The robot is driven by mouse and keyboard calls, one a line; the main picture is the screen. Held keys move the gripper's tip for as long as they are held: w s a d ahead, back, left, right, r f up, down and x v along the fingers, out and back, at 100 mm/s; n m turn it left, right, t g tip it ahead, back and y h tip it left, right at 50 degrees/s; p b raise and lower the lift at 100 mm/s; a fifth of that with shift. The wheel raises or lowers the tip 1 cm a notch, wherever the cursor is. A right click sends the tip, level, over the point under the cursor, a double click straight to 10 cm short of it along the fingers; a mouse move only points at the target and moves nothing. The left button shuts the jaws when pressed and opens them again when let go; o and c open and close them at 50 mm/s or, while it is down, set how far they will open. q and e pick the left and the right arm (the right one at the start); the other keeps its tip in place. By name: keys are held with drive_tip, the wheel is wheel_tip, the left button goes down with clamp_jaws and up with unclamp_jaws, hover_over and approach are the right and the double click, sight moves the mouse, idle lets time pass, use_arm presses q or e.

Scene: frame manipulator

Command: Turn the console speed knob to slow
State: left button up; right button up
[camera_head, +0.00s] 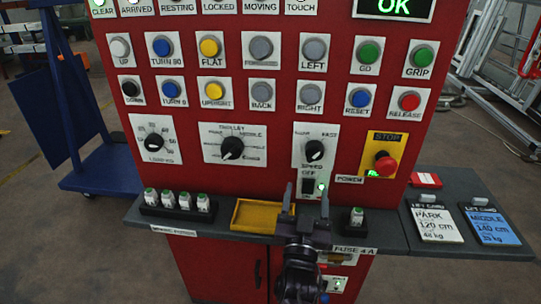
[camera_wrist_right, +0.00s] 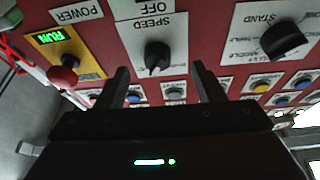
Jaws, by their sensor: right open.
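The speed knob (camera_head: 315,151) is a black round knob on a white plate in the lower right of the red console, with FAST at its upper right. It also shows upside down in the right wrist view (camera_wrist_right: 157,56), its narrow end toward the picture's bottom; its exact setting is hard to read. My right gripper (camera_head: 307,190) is open and empty, below the knob and in front of the OFF switch in the head view. In the right wrist view its fingers (camera_wrist_right: 161,72) stand apart on either side of the knob, without visible contact. My left gripper is out of view.
The red STOP button (camera_head: 385,163) sits right of the knob, the trolley knob (camera_head: 232,148) left. Rows of coloured buttons lie above. A grey shelf (camera_head: 375,240) below carries a yellow tray (camera_head: 256,216), several fuses (camera_head: 175,200) and cards (camera_head: 437,223) at the right.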

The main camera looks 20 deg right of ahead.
sight(313, 160)
drive_tip(key=shift+m+h, duration=0.4)
drive_tip(key=r, duration=0.1)
drive_tip(key=w+d+r, duration=0.2)
drive_tip(key=r, duration=0.1)
drive_tip(key=shift+p, duration=0.4)
drive_tip(key=x, duration=0.3)
drive_tip(key=shift+w+d+f+p, duration=0.2)
drive_tip(key=shift+w+d+p, duration=0.05)
drive_tip(key=shift+w+p, duration=0.15)
drive_tip(key=shift+w+d+r, duration=0.2)
drive_tip(key=shift+w+d, duration=0.05)
drive_tip(key=shift+w, duration=0.05)
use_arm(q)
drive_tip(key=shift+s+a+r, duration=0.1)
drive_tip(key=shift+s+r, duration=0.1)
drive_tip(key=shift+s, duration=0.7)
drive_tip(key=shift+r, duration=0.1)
use_arm(e)
drive_tip(key=c, duration=1)
